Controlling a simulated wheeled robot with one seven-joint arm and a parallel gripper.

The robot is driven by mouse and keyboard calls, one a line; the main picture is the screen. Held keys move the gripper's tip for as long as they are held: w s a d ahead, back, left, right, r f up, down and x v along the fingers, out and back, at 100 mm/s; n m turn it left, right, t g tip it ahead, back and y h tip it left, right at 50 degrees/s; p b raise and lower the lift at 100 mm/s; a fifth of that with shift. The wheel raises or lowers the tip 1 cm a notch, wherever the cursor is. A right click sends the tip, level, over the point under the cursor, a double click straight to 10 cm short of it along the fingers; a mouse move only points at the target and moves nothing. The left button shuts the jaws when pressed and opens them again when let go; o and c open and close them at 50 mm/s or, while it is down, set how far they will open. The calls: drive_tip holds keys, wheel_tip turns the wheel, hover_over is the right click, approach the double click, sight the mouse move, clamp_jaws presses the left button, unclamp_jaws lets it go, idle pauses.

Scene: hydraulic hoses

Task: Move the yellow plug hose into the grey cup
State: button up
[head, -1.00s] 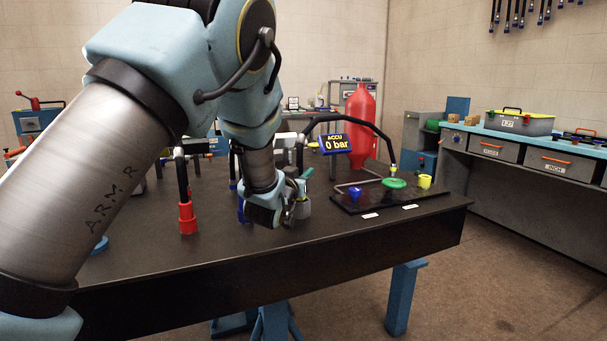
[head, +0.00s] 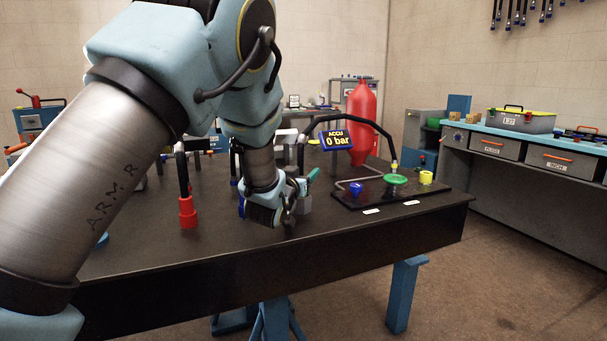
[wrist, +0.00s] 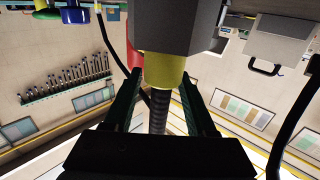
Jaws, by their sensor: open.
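In the wrist view, which is upside down, the yellow plug (wrist: 165,70) with its dark ribbed hose (wrist: 158,112) stands between the two fingers of my gripper (wrist: 161,78). The fingers are apart, one on each side. The plug's far end meets the grey cup (wrist: 180,25) and appears to be in its mouth; how deep it sits is hidden. In the head view, my gripper (head: 303,186) is low over the table beside the grey cup (head: 304,206). The plug is hidden there behind my gripper.
A red cup (head: 188,216) with a black hose stands left on the dark table (head: 240,245). Right is a panel with a blue knob (head: 355,188), green knob (head: 396,180) and yellow knob (head: 426,177). Behind are a 0 bar display (head: 337,140) and red tank (head: 361,120).

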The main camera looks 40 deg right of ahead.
drive_tip(key=b+v, duration=0.2)
drive_tip(key=v, duration=0.8)
drive_tip(key=shift+s+a, duration=0.2)
drive_tip(key=shift+a, duration=0.15)
